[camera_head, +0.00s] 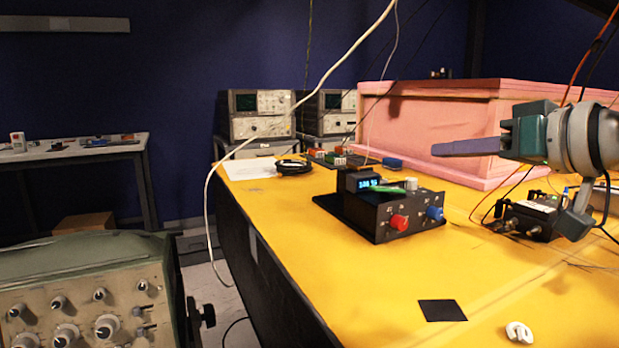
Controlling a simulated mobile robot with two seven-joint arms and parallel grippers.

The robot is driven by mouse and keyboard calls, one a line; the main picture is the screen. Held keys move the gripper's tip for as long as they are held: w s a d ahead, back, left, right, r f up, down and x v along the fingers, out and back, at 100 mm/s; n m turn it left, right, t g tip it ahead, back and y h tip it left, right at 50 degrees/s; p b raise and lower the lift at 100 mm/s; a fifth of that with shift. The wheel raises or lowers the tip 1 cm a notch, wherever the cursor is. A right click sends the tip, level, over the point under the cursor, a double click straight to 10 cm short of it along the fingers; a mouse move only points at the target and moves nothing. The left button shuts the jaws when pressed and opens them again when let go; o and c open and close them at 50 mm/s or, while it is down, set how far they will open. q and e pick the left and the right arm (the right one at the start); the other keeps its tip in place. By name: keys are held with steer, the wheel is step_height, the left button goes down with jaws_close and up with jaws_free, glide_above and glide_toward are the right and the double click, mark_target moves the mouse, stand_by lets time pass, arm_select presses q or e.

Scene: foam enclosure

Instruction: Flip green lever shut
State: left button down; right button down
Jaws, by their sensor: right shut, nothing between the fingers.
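A black control box (368,218) stands on the yellow tabletop, with a red knob (399,222) and a blue knob (434,213) on its front. A thin green lever (384,189) lies nearly flat across its top, below a small lit blue display (369,182). A pale green cylinder (411,184) stands at the lever's right. My right gripper (440,149) comes in from the right, shut and empty, with its purple-grey fingers pointing left. It is above and to the right of the box, apart from the lever in the picture. My left gripper is out of view.
A pink foam enclosure (430,110) stands behind the box. A black device with cables (530,217) is at the right. A black square (442,310) and a white piece (519,332) lie in front. A white cable (340,65) hangs at the left. The yellow surface before the box is mostly clear.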

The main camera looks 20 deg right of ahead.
steer(key=b, duration=0.2)
glide_above(387, 190)
steer(key=s, duration=0.1)
steer(key=f, duration=0.3)
steer(key=shift+d, duration=0.25)
steer(key=shift+s+a+f, duration=0.1)
steer(key=shift+s+f, duration=0.05)
steer(key=shift+f, duration=0.45)
steer(key=shift+s+a+f, duration=0.1)
steer(key=shift+f, duration=0.45)
steer(key=shift+a+f, duration=0.1)
steer(key=shift+f, duration=0.45)
